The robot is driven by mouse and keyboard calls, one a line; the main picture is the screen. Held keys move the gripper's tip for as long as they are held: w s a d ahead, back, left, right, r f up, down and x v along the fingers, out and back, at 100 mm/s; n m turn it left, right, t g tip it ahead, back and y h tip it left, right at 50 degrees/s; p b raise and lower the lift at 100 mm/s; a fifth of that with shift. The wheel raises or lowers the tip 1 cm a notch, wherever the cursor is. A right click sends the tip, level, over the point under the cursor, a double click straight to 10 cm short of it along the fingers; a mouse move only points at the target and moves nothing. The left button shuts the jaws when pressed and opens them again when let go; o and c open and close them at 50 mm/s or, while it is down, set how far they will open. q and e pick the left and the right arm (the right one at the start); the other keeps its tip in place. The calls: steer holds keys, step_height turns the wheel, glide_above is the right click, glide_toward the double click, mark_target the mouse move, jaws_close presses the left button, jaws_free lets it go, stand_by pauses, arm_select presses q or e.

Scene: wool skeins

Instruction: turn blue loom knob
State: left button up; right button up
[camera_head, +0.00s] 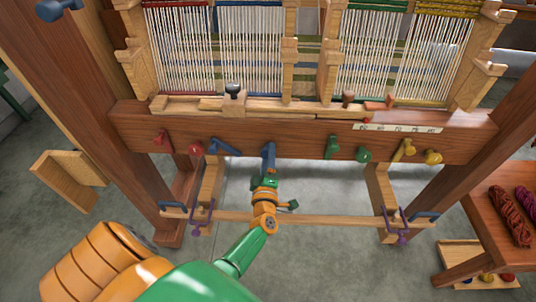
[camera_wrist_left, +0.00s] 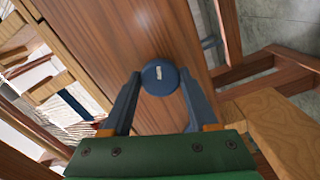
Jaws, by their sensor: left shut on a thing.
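The round blue loom knob (camera_wrist_left: 160,77) has a small pale mark on its face and sits on the loom's brown wooden beam (camera_wrist_left: 165,25). My left gripper's two blue-grey fingers (camera_wrist_left: 160,92) are shut around the knob, one on each side. In the head view my left gripper (camera_head: 268,158) reaches up to the front of the beam and mostly hides the knob there. A blue lever-shaped handle (camera_head: 222,147) is on the same beam, left of the gripper. My right gripper is not in view.
Red knobs (camera_head: 195,149) are left on the beam; green knobs (camera_head: 362,155) and yellow knobs (camera_head: 432,157) are to the right. A wooden crossbar (camera_head: 325,220) runs below my gripper. Warp threads (camera_head: 250,50) stretch above. A side table with wool skeins (camera_head: 510,215) stands at right.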

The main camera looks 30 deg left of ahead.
arm_select(q)
steer(key=shift+m+p, duration=0.85)
steer(key=shift+m, duration=3.25)
steer(key=o, duration=1.4)
steer(key=shift+c, duration=0.2)
